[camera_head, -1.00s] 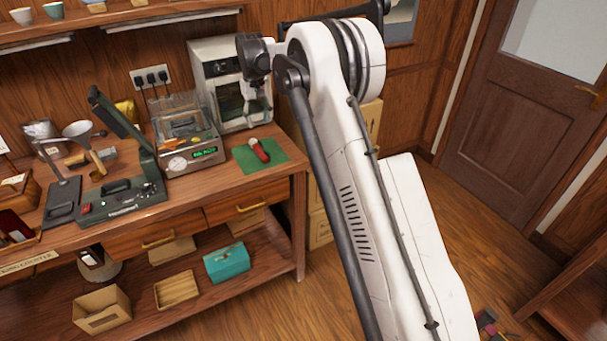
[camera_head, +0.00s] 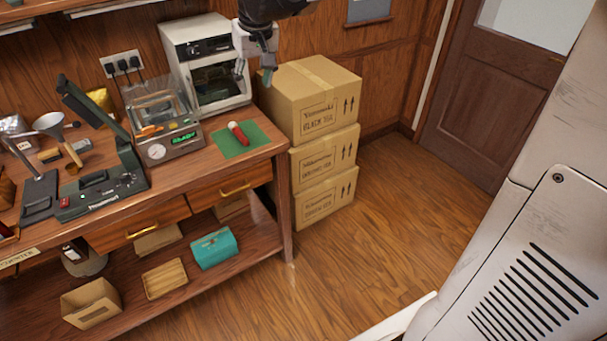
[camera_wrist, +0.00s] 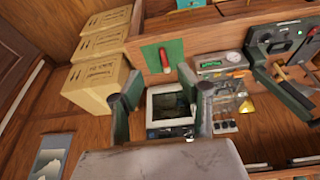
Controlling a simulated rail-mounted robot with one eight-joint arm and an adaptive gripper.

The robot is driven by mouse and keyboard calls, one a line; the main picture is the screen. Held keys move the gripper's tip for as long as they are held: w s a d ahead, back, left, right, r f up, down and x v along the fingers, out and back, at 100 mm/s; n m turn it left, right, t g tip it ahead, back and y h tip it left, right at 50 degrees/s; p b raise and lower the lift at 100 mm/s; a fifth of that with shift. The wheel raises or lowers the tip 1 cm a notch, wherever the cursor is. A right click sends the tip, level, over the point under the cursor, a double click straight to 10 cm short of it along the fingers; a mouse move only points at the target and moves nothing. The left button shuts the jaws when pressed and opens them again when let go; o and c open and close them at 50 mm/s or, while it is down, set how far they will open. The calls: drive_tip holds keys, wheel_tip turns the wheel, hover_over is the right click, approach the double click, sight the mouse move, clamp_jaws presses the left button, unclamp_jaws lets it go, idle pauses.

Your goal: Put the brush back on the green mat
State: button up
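The green mat (camera_head: 228,146) lies at the right end of the wooden counter. A red-handled tool with a pale end (camera_head: 238,134) lies on it; I cannot tell whether this is the brush. The mat (camera_wrist: 147,60) and red tool (camera_wrist: 164,58) also show in the wrist view. A wooden-handled tool (camera_head: 73,153) lies left of the scale, too small to name surely. My gripper (camera_head: 254,76) is above the counter's back right, in front of the white oven and box stack. In the wrist view, my gripper (camera_wrist: 159,82) has its fingers apart with nothing between them.
A white oven (camera_head: 205,62) and a scale (camera_head: 170,143) stand behind and left of the mat. Stacked cartons (camera_head: 315,110) rise right of the counter. A dark green press (camera_head: 105,185) stands left. The floor right of the cartons is clear.

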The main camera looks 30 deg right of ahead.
drive_tip(key=s+f+t, duration=0.1)
drive_tip(key=s+f, duration=0.3)
drive_tip(key=s, duration=0.9)
drive_tip(key=s+f+t, duration=0.2)
drive_tip(key=s+f, duration=0.2)
drive_tip(key=s, duration=0.9)
drive_tip(key=shift+s+m, duration=0.3)
wheel_tip(320, 180, down, 5)
drive_tip(key=b, duration=0.5)
drive_tip(key=shift+f, duration=0.1)
drive_tip(key=shift+a, duration=0.1)
drive_tip(key=shift+c, duration=0.4)
